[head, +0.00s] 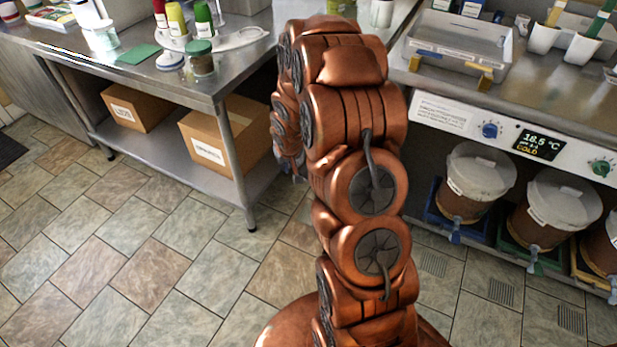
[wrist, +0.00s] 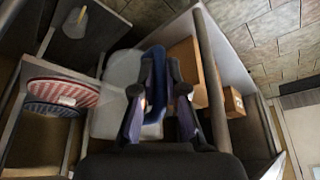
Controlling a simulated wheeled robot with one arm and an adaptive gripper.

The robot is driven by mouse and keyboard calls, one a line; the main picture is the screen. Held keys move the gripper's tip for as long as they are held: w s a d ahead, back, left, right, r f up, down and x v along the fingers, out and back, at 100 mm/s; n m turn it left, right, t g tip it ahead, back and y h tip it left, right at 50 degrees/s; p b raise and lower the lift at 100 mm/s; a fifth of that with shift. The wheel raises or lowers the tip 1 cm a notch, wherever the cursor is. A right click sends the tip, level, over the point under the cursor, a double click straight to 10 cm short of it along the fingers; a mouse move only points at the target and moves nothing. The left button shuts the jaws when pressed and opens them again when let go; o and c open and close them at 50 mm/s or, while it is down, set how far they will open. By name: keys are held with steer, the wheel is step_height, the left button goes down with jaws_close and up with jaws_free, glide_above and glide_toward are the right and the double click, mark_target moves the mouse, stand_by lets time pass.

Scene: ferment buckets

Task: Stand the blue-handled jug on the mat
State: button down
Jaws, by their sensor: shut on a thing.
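In the wrist view my gripper (wrist: 160,110) is shut on the blue handle (wrist: 153,128) of a pale, cloudy jug (wrist: 121,70). The jug's body lies beyond and left of the fingers; its lower part is partly hidden. I cannot tell whether it touches anything. In the head view my copper arm hides the jug and most of the gripper. A flat green mat-like piece (head: 138,54) lies on the left steel table. A red-and-white striped piece (wrist: 62,94) and a blue striped one (wrist: 52,109) lie at left in the wrist view; I cannot tell which is the mat.
The left steel table (head: 120,75) carries bottles, a lidded jar (head: 200,60) and a white tub (head: 101,35). Cardboard boxes (head: 222,140) sit on its lower shelf. At right are a clear tray (head: 460,45) and lidded buckets (head: 478,180) below the counter.

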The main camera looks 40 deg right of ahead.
steer(key=a+r+n, duration=0.1)
steer(key=a+r, duration=0.8)
steer(key=r, duration=0.3)
steer(key=w+a+r+n+y, duration=0.1)
steer(key=a+r, duration=0.8)
steer(key=r, duration=0.4)
steer(key=shift+w+r+n, duration=0.2)
steer(key=shift+n, duration=0.2)
